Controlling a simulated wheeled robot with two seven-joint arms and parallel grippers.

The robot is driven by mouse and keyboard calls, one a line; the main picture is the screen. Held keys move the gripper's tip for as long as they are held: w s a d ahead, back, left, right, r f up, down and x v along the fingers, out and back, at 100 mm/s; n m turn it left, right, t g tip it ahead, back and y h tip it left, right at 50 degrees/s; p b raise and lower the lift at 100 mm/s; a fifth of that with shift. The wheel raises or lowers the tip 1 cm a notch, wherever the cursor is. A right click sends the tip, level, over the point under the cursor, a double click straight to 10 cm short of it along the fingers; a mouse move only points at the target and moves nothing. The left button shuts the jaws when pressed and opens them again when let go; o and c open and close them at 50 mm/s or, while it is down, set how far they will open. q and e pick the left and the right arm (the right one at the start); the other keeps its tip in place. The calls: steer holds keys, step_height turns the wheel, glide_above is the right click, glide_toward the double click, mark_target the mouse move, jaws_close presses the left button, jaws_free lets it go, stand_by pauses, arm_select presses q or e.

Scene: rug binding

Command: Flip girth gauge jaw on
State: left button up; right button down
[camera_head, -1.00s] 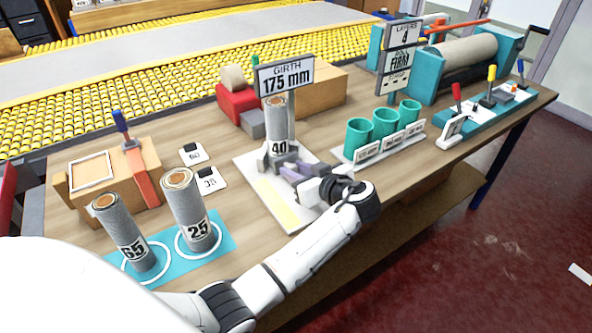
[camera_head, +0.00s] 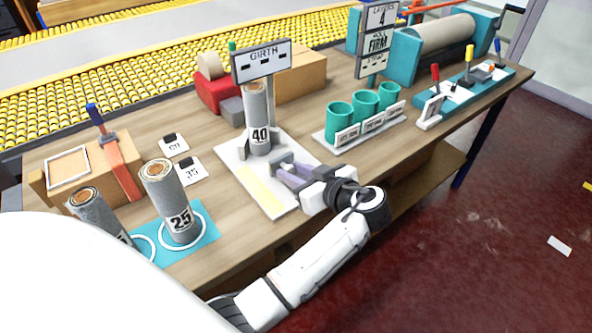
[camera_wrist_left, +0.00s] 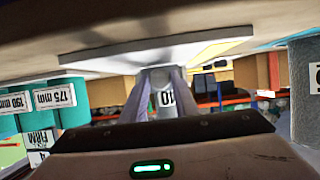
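The girth gauge is a white board (camera_head: 228,165) with a yellow strip and a sign (camera_head: 262,61) reading GIRTH above dashes. A grey roll labelled 40 (camera_head: 257,108) stands upright on it. Grey jaw pieces (camera_head: 243,147) show low beside the roll; their exact setting is hard to tell. In the left wrist view, the roll (camera_wrist_left: 163,98) shows between the parted fingers (camera_wrist_left: 160,100), with nothing held. My right gripper is out of view.
A roll labelled 25 (camera_head: 170,200) and another roll (camera_head: 98,213) stand on a teal mat (camera_head: 205,235) at front left. Teal cups (camera_head: 365,103) stand right of the gauge. Two white cards (camera_head: 189,171) lie left of it. A firmness sign (camera_head: 377,42) stands behind the cups.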

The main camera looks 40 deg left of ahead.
arm_select(q)
steer(key=o, duration=0.4)
steer(key=shift+s+d, duration=0.1)
steer(key=shift+d, duration=0.2)
steer(key=shift+a+r, duration=0.1)
steer(key=shift+r, duration=0.05)
step_height(320, 180, up, 10)
steer(key=shift+f, duration=0.1)
